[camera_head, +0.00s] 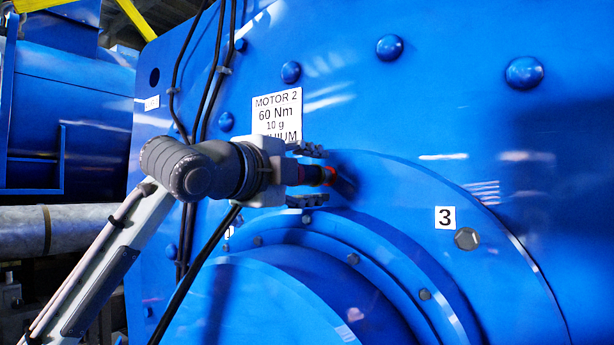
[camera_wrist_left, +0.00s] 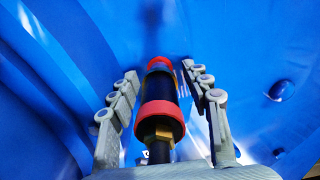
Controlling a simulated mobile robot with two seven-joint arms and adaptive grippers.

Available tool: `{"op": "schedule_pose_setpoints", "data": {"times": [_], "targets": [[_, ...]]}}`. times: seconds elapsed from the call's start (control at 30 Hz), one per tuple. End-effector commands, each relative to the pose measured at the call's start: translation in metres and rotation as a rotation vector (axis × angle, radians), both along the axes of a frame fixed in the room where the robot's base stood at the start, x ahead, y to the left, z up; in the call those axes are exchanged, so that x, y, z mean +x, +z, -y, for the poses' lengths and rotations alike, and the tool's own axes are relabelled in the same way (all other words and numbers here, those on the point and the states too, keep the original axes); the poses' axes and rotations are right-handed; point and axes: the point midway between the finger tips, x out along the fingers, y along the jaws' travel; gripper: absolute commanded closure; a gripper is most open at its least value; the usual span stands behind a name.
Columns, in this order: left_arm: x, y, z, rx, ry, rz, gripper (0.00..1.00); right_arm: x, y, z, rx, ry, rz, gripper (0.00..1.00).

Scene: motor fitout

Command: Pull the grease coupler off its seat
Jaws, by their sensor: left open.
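The grease coupler (camera_wrist_left: 158,118) shows in the left wrist view as a dark cylinder with red bands and a brass-coloured nut. It points away toward the blue motor face. My left gripper also shows in the left wrist view (camera_wrist_left: 160,95), open, with one finger on each side of the coupler and gaps between. The seat is not clearly visible; the coupler's far end hides it. My right gripper is not in view.
The blue motor housing (camera_head: 430,110) fills most of the head view, with bolts and a "MOTOR 2" label (camera_head: 277,116). A round flange with a "3" label (camera_head: 445,217) lies below right. Black cables (camera_head: 205,85) hang near my left arm.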

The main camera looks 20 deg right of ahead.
Motion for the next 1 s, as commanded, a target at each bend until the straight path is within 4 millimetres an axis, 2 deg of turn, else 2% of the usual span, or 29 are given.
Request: {"op": "schedule_pose_setpoints", "data": {"times": [0.37,0.73,1.0], "targets": [[0.0003,-0.0004,-0.0004,0.000,0.001,-0.001,0.53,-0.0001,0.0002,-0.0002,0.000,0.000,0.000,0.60],[0.0002,-0.0004,-0.0001,-0.001,0.000,-0.001,0.99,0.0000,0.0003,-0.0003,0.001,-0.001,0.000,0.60],[-0.0001,0.0001,-0.0005,-0.001,0.000,0.000,1.00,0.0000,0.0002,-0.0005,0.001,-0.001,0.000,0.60]]}}
